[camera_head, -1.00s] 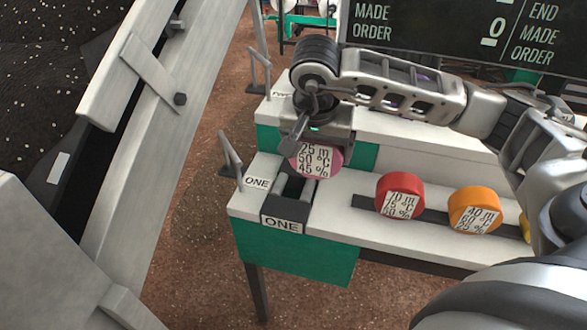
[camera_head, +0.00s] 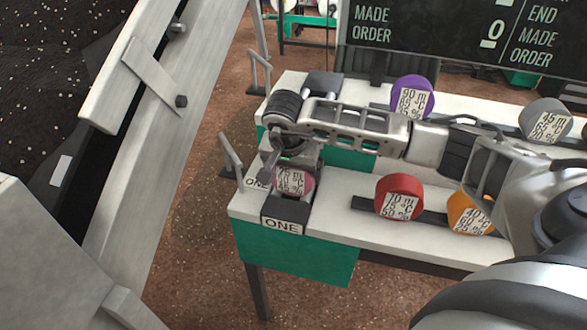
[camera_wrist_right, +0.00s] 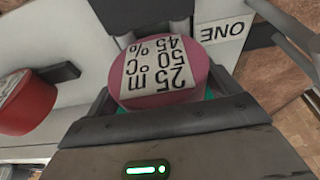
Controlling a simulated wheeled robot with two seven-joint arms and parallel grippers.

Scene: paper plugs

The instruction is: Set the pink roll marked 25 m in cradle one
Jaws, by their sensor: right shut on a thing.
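The pink roll (camera_head: 294,181) is marked 25 m, 50 °C, 45 %. My right gripper (camera_head: 292,168) is shut on it. In the head view the roll is at the black cradle one (camera_head: 285,212), just behind its ONE label. I cannot tell whether it touches the cradle bed, which the roll and gripper mostly hide. In the right wrist view the roll (camera_wrist_right: 160,98) sits at the jaws with its label facing the camera. My left gripper is not in view.
A red roll (camera_head: 399,197) and an orange roll (camera_head: 468,213) stand right of the cradle on the front shelf. A purple roll (camera_head: 412,92) and a grey roll (camera_head: 545,118) stand on the rear shelf. A thin post (camera_head: 230,160) rises left of cradle one.

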